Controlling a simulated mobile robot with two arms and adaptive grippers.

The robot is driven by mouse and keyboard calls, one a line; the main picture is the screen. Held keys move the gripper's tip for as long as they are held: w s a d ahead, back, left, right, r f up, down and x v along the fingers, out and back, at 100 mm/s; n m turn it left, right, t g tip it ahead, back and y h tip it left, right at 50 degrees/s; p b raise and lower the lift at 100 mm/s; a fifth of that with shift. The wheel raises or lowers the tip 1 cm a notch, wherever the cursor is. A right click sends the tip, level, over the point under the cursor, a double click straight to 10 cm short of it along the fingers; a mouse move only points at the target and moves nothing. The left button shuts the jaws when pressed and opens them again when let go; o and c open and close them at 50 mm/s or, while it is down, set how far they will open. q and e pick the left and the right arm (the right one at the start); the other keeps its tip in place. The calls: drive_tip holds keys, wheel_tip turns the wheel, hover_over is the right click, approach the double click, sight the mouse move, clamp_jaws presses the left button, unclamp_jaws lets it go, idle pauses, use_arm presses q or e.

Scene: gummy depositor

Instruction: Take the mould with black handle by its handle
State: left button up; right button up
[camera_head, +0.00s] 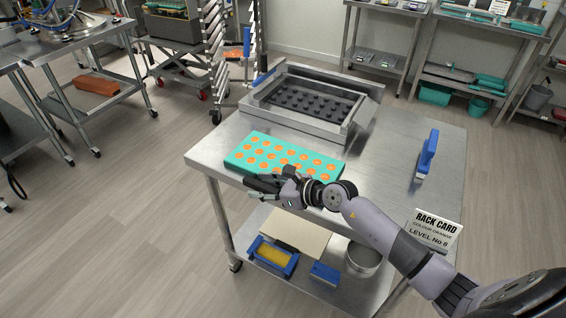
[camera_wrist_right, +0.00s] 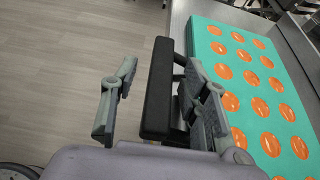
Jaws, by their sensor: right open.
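The teal mould (camera_head: 248,168) with orange-filled round cavities lies flat on the steel table at its front left corner. It also shows at the right of the right wrist view (camera_wrist_right: 197,50). Its black handle (camera_wrist_right: 157,85) sticks out past the mould's near edge, over the table's edge. My right gripper (camera_head: 264,184) is at this near edge. In the right wrist view its fingers are open, one on each side of the handle, with a clear gap on the left finger's side. The right finger partly hides the handle's mount. My left gripper is not in view.
A steel frame with a dark cavity tray (camera_head: 287,122) stands at the table's back. A blue-handled tool (camera_head: 427,155) lies at the right. A rack card (camera_head: 434,230) stands at the front right. The lower shelf holds a blue tray (camera_head: 272,257) and a pot (camera_head: 362,260).

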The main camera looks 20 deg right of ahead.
drive_tip(key=shift+w+a+f, duration=0.2)
drive_tip(key=shift+w+a, duration=0.05)
drive_tip(key=shift+w, duration=0.05)
drive_tip(key=shift+c, duration=0.2)
clamp_jaws()
drive_tip(key=shift+d+r, duration=0.1)
idle(0.4)
